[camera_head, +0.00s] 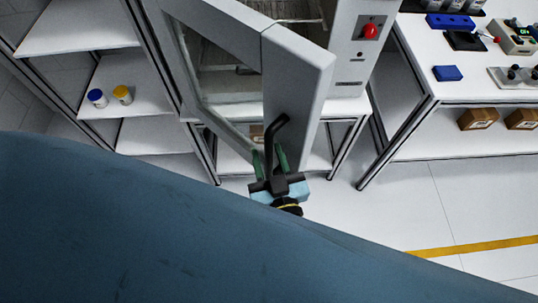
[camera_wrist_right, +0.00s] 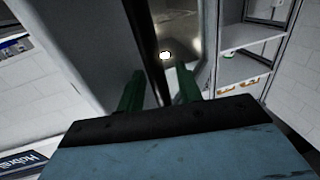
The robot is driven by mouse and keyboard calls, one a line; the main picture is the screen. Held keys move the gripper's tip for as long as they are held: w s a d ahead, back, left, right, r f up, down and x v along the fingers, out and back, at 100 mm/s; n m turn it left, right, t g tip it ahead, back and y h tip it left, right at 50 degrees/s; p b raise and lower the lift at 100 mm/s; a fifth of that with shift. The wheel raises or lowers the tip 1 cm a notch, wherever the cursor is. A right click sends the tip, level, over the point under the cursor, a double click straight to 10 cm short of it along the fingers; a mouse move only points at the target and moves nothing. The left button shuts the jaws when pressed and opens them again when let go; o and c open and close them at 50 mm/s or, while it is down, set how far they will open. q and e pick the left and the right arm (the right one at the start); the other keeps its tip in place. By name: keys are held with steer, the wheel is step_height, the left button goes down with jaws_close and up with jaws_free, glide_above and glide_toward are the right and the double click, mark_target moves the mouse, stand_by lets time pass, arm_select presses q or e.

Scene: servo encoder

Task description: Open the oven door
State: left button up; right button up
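The oven door (camera_head: 298,75), a pale grey frame with a window, stands partly swung out from the oven body (camera_head: 347,60). Wire racks show in the gap behind it. Its black bent handle (camera_head: 276,130) is on the door's near right part. My right gripper (camera_head: 269,162) has its green fingers on either side of the handle's lower end. In the right wrist view the fingers (camera_wrist_right: 160,90) stand apart, with a dark bar, likely the handle (camera_wrist_right: 150,55), between them and gaps beside it. My left gripper is not in view.
A red knob (camera_head: 370,31) is on the oven's front panel. Shelves with two small jars (camera_head: 122,94) stand at left. A workbench (camera_head: 420,85) with devices and boxes stands at right. The floor (camera_head: 390,205) in front is clear. My large blue arm link fills the lower left.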

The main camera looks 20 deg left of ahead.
steer(key=shift+s+d, duration=0.1)
steer(key=v, duration=1.3)
steer(key=shift+b, duration=0.3)
steer(key=shift+s, duration=0.15)
